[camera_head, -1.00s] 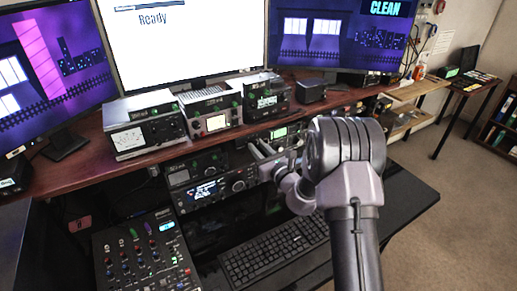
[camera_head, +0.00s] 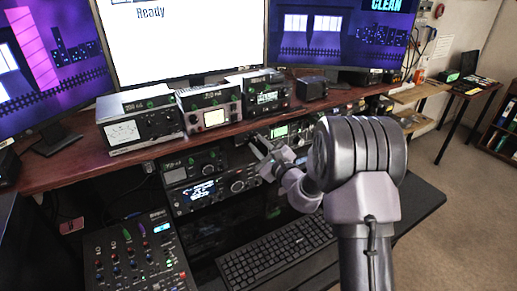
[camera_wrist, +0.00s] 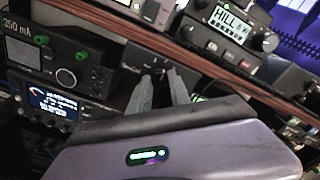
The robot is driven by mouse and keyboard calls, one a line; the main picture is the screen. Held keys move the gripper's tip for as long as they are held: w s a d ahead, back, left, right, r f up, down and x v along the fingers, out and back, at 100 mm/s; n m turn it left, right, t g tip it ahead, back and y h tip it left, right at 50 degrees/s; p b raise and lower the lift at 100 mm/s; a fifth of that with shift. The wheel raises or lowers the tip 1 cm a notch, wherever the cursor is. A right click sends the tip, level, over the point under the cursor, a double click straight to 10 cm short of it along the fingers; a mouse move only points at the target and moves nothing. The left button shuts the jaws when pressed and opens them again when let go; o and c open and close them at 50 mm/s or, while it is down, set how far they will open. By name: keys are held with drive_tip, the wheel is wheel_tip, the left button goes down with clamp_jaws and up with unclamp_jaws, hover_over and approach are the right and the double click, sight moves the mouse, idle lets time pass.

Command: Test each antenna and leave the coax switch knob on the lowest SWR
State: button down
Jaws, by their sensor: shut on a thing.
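My gripper (camera_head: 266,150) reaches the equipment under the wooden shelf. In the wrist view its two grey fingers (camera_wrist: 160,82) meet the front of a dark box, the coax switch (camera_wrist: 132,66). They are shut on its knob, which is mostly hidden between the fingertips. The pointer's position is too small to read. A box with a white needle meter (camera_head: 124,132) stands on the shelf at the left, perhaps the SWR meter; its reading is not legible. The centre monitor (camera_head: 180,45) shows the word "Ready".
Radios with lit displays (camera_head: 208,190) sit under the shelf, left of my gripper. More units (camera_head: 210,112) stand on the shelf (camera_head: 60,172) above it. A mixer (camera_head: 140,255) and a keyboard (camera_head: 275,255) lie below. Open floor (camera_head: 455,210) is at the right.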

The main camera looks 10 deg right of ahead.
drive_tip(key=shift+n, duration=0.3)
drive_tip(key=c, duration=1.2)
unclamp_jaws()
drive_tip(key=p+v, duration=0.1)
drive_tip(key=v, duration=1.6)
drive_tip(key=shift+s, duration=0.2)
